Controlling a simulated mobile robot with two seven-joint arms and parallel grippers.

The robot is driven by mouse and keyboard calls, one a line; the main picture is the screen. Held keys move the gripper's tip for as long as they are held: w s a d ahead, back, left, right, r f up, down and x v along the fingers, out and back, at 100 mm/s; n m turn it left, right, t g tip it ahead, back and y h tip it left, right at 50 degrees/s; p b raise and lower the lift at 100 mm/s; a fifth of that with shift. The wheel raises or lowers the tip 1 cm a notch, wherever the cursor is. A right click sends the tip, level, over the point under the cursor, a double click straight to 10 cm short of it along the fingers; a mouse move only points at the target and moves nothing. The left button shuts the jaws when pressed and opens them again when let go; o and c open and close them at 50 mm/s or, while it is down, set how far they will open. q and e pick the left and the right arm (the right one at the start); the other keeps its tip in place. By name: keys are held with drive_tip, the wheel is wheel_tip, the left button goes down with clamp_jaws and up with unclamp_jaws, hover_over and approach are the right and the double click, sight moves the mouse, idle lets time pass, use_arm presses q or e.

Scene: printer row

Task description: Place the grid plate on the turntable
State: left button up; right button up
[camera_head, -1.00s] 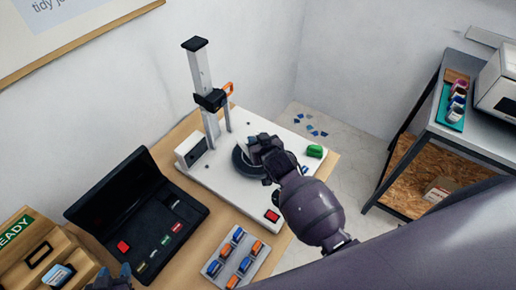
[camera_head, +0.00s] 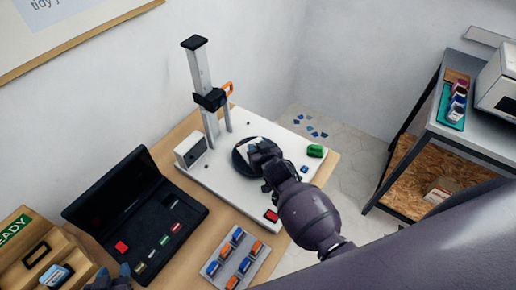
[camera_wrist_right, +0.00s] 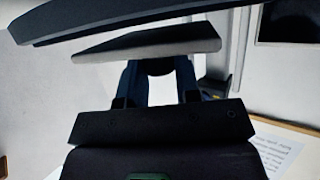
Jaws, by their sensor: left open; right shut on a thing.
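My right gripper (camera_head: 258,155) is shut on the grid plate (camera_head: 246,147), a pale plate partly hidden behind the fingers. The plate is over the turntable (camera_head: 239,164), a dark round disc on the white machine base; I cannot tell whether they touch. In the right wrist view the plate (camera_wrist_right: 150,44) shows as a grey slab at the fingertips (camera_wrist_right: 158,68), with a dark curved edge beyond it, likely the turntable (camera_wrist_right: 175,17). My left gripper (camera_head: 112,276) is open at the lower left edge of the head view, mostly cut off.
The machine's upright column (camera_head: 202,85) with an orange lever stands behind the turntable. A green object (camera_head: 315,151) and a red switch (camera_head: 271,215) are on its base (camera_head: 215,186). An open black case (camera_head: 135,210), a tray of blue and orange pieces (camera_head: 257,266) and a wooden rack (camera_head: 40,255) stand nearby.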

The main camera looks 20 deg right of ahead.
drive_tip(key=shift+s+f, duration=0.3)
drive_tip(key=shift+f, duration=0.2)
drive_tip(key=o, duration=0.9)
drive_tip(key=shift+f, duration=0.1)
drive_tip(key=shift+o, duration=0.2)
drive_tip(key=shift+r+p, duration=0.4)
drive_tip(key=shift+r, duration=0.15)
drive_tip(key=a+r+v, duration=0.1)
drive_tip(key=v, duration=1)
drive_tip(key=s+d+f+g, duration=0.1)
drive_tip(key=s+d+f, duration=0.1)
drive_tip(key=s+d, duration=0.3)
drive_tip(key=s+d+f+g+h, duration=0.1)
drive_tip(key=s+d+f, duration=0.1)
drive_tip(key=s+d, duration=0.4)
drive_tip(key=s, duration=0.4)
drive_tip(key=shift+f+p, duration=0.3)
drive_tip(key=shift+f, duration=0.05)
drive_tip(key=shift+s, duration=0.1)
